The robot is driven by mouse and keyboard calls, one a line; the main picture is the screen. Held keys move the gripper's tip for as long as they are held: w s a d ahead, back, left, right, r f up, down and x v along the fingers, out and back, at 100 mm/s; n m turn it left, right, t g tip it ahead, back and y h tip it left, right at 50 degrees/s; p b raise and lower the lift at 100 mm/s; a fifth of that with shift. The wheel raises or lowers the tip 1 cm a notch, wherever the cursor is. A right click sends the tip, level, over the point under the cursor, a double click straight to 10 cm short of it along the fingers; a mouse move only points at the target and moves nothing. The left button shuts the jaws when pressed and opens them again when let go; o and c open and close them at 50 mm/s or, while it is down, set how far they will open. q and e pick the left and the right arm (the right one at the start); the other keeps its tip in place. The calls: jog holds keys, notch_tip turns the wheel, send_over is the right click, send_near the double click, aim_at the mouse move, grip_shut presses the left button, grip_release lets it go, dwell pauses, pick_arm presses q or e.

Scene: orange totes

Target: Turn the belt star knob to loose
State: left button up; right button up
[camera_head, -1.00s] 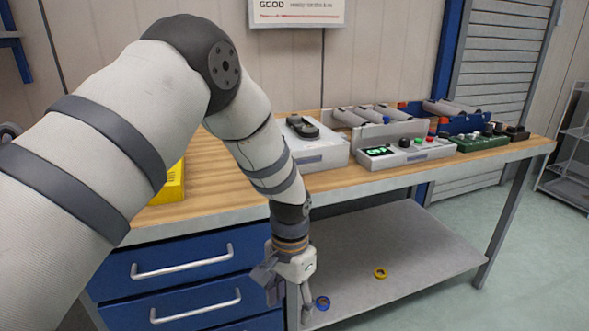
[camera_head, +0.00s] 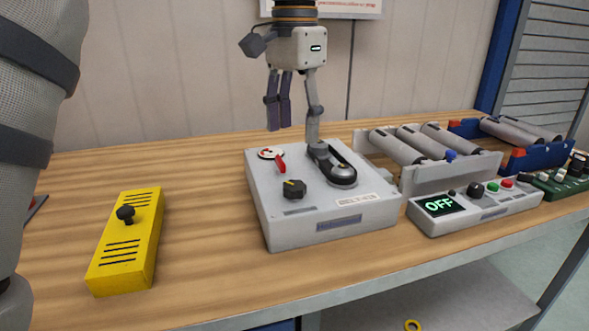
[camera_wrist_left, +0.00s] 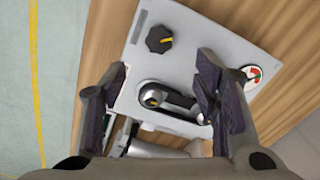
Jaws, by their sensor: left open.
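The belt star knob (camera_head: 294,188) is black with a yellow mark and sits on the front left of the top of a light grey box (camera_head: 345,225). It also shows in the left wrist view (camera_wrist_left: 159,39), near the top middle. A black belt over pulleys (camera_head: 338,170) lies to its right on the box, and a red pointer on a round dial (camera_head: 272,156) sits behind it. My left gripper (camera_head: 292,134) points down, open and empty, above the back of the box. In the left wrist view its fingers (camera_wrist_left: 160,80) straddle the belt area, with the knob beyond them.
A yellow box (camera_head: 127,245) with a black knob stands at left. A control box with an OFF display (camera_head: 480,207), a roller conveyor (camera_head: 450,168) and a green box (camera_head: 566,182) stand at right. The bench is clear between the yellow and grey boxes.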

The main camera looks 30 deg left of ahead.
aim_at(294, 185)
pick_arm(q)
notch_tip(294, 185, down, 11)
jog(key=shift+s+r, duration=0.15)
jog(key=shift+r, duration=0.05)
jog(key=c, duration=1.2)
